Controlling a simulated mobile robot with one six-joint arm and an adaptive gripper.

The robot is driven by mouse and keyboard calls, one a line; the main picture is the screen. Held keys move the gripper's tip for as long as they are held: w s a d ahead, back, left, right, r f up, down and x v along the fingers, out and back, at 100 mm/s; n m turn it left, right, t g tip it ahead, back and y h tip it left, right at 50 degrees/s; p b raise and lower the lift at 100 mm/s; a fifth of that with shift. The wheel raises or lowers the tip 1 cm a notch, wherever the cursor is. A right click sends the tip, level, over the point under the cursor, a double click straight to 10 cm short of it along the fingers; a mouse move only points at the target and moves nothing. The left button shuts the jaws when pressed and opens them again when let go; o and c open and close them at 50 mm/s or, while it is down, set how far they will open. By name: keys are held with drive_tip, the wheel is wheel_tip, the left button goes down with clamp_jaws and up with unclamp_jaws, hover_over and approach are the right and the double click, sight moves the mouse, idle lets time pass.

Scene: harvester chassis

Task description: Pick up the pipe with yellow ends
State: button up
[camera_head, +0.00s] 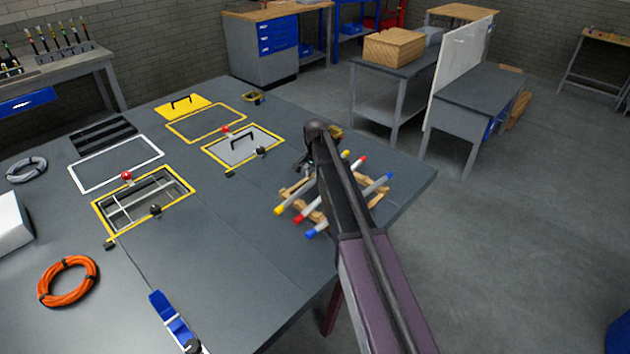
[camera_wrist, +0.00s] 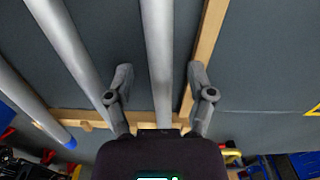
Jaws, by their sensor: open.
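The pipe with yellow ends (camera_head: 292,198) lies on a wooden rack (camera_head: 376,199) in the head view, left of the pipes with red ends (camera_head: 312,207) and blue ends (camera_head: 324,224). My arm covers its middle. In the wrist view, my gripper (camera_wrist: 160,76) is open, with one finger on each side of a grey pipe (camera_wrist: 157,50). By the order of the pipes, this is the yellow-ended one, but its ends are hidden there. I cannot tell whether the fingers touch it. Two other pipes lie left of it, the outermost showing a blue end.
The rack stands near the right edge of a large grey table (camera_head: 240,255). Framed panels (camera_head: 242,147), an orange cable coil (camera_head: 68,282) and a blue tool (camera_head: 174,320) lie on it. Between the panels and the blue tool the tabletop is clear.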

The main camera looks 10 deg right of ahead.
clamp_jaws()
drive_tip(key=shift+r, duration=0.1)
idle(0.4)
wheel_tip(320, 180, up, 4)
drive_tip(key=p, duration=0.4)
drive_tip(key=s, duration=1)
drive_tip(key=s+d+p, duration=0.1)
drive_tip(key=s, duration=0.5)
drive_tip(key=shift+r, duration=0.4)
drive_tip(key=shift+s, duration=0.1)
